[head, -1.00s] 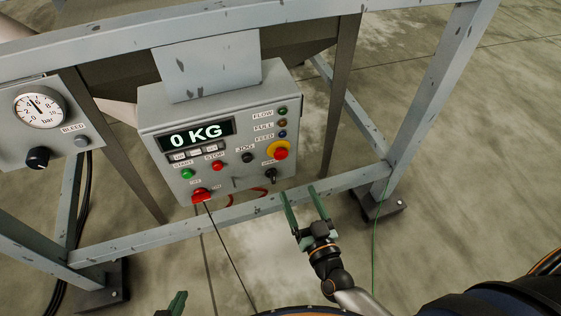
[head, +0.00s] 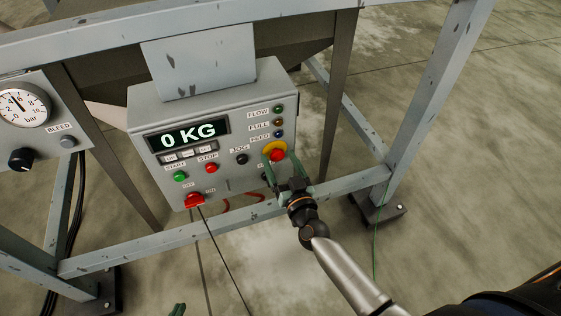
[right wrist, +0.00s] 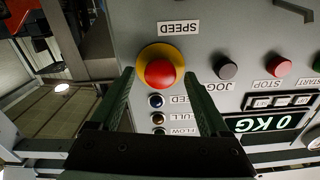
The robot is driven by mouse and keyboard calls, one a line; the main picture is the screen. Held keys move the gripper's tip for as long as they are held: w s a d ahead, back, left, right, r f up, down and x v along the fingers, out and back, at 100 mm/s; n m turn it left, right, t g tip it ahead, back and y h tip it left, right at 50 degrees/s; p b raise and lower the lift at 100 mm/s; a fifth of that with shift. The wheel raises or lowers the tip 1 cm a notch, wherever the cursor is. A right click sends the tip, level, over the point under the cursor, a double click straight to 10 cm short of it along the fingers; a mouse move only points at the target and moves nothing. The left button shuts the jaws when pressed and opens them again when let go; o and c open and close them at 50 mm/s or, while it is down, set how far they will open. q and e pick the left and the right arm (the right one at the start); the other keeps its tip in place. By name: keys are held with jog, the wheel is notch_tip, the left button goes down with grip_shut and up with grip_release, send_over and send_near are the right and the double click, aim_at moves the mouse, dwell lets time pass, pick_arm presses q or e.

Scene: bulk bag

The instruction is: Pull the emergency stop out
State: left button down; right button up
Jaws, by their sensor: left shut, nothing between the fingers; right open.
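The emergency stop (head: 277,154) is a red mushroom button on a yellow ring, at the right side of the grey control box (head: 223,186). It also shows in the right wrist view (right wrist: 160,73). My right gripper (head: 284,164) is open in front of it, with one green finger to each side of the red head in the right wrist view (right wrist: 160,82). Whether the fingers touch the button I cannot tell. My left gripper (head: 178,309) shows only as a green tip at the bottom edge of the head view, shut and empty.
Nearby on the box are a black JOG button (head: 241,159), a red STOP button (head: 211,168), a green START button (head: 180,177) and a red rotary switch (head: 194,200). A SPEED label (right wrist: 178,28) is beside the stop. A frame beam (head: 330,187) runs below the box.

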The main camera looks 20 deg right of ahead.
grip_shut()
dwell(0.6)
dwell(0.8)
